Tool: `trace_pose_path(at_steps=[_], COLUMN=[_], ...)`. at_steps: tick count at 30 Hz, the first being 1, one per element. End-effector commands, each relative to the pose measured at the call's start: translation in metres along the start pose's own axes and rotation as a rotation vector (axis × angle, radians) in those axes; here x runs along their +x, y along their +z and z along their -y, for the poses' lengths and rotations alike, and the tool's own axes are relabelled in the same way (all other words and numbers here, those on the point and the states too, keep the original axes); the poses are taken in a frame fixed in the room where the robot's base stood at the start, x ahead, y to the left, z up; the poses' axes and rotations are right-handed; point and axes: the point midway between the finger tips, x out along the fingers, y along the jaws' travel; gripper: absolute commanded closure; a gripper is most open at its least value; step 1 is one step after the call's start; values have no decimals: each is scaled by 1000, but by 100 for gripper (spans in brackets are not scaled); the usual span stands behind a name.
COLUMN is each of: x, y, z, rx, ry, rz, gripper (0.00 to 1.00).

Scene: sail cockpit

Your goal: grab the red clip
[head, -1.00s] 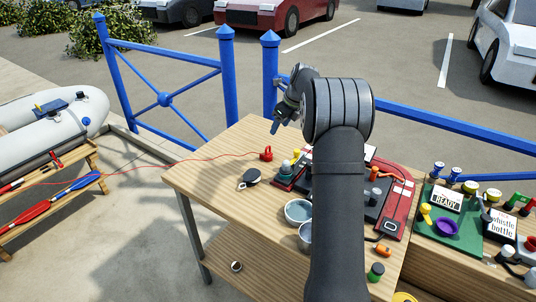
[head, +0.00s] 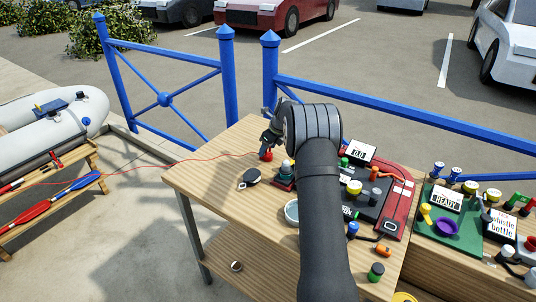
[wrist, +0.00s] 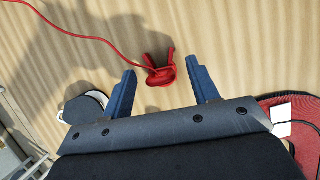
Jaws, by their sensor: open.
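The red clip (wrist: 160,72) lies on the wooden table (wrist: 215,30), with a thin red cord running from it to the left. In the wrist view it sits ahead of my gripper (wrist: 165,88), roughly midway between the two blue fingers and close to their tips. The fingers are apart and nothing is held between them. In the head view my gripper (head: 268,143) is low over the far part of the table, and the clip (head: 266,155) shows just below it, partly covered.
A black-and-white round object (head: 250,177) lies left of a small dark green-based device (head: 284,176). A red-based panel (head: 398,190) with a display stands to the right. A bowl (head: 292,212) is nearer. Blue railings (head: 400,115) run behind the table.

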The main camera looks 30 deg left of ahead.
Motion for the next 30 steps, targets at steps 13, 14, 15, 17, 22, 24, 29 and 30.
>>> trace_pose_path(at_steps=[13, 14, 15, 17, 22, 24, 29, 30], x=[5, 5, 5, 5, 5, 5, 1, -3], y=[0, 0, 0, 0, 0, 0, 2, 3], z=[0, 0, 0, 0, 0, 0, 0, 0], rx=[1, 1, 1, 1, 1, 1, 0, 0], ry=[-1, -1, -1, -1, 0, 0, -1, -2], rz=[0, 0, 0, 0, 0, 0, 1, 2], gripper=[75, 81, 89, 94, 93, 93, 93, 93])
